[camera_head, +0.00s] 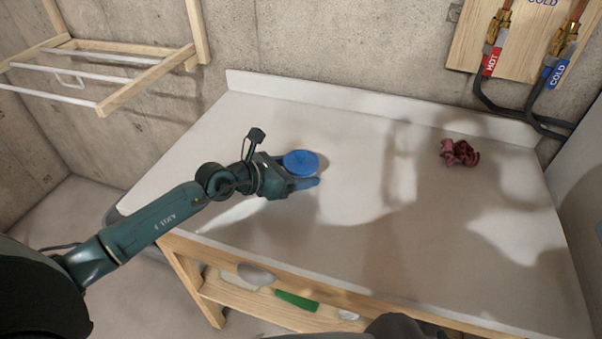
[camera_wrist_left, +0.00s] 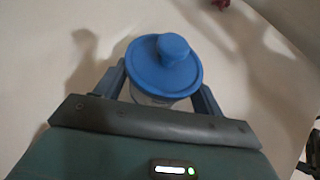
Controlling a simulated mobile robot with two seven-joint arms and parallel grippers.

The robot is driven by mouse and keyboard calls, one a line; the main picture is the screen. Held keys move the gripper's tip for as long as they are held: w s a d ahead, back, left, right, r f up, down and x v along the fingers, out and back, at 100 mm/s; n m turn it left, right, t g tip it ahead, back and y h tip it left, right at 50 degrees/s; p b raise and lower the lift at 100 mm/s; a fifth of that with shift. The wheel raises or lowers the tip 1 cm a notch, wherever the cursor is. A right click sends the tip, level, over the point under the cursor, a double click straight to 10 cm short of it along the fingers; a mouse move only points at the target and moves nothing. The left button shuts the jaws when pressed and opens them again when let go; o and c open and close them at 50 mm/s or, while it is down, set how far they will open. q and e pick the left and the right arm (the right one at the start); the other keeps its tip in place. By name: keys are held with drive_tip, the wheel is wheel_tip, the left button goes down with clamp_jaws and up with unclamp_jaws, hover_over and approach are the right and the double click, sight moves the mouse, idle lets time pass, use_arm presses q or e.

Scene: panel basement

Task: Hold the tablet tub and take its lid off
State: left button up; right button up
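The tablet tub (camera_wrist_left: 150,99) has a pale body and a round blue lid (camera_head: 301,163). The lid is on the tub, and its raised knob shows in the left wrist view (camera_wrist_left: 174,46). The tub stands upright on the pale worktop, left of its middle. My left gripper (camera_head: 303,181) has its blue fingers on either side of the tub, below the lid's level. In the left wrist view the fingers (camera_wrist_left: 161,84) lie close to the tub's sides; the lid hides whether they touch it. My right gripper is not in view.
A dark red crumpled object (camera_head: 459,153) lies on the worktop (camera_head: 370,240) at the back right. Most of the surface between is clear. A wooden shelf below (camera_head: 235,302) holds a green item (camera_head: 297,301). Hot and cold pipes (camera_head: 492,58) run down the back wall.

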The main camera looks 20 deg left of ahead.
sight(296, 156)
use_arm(q)
drive_tip(key=c, duration=0.6)
wheel_tip(296, 156, up, 10)
drive_tip(key=shift+r, duration=0.1)
idle(0.3)
drive_tip(key=o, duration=0.4)
drive_tip(key=shift+c, duration=0.2)
drive_tip(key=c, duration=0.8)
drive_tip(key=shift+o, duration=0.2)
drive_tip(key=s+a+m+g+h+p, duration=0.1)
drive_tip(key=s+a+m+g+h, duration=0.1)
drive_tip(key=s, duration=1.3)
drive_tip(key=shift+s+a+r+m+g+h, duration=0.15)
drive_tip(key=shift+a+r+m+g+h, duration=0.2)
drive_tip(key=shift+m, duration=0.25)
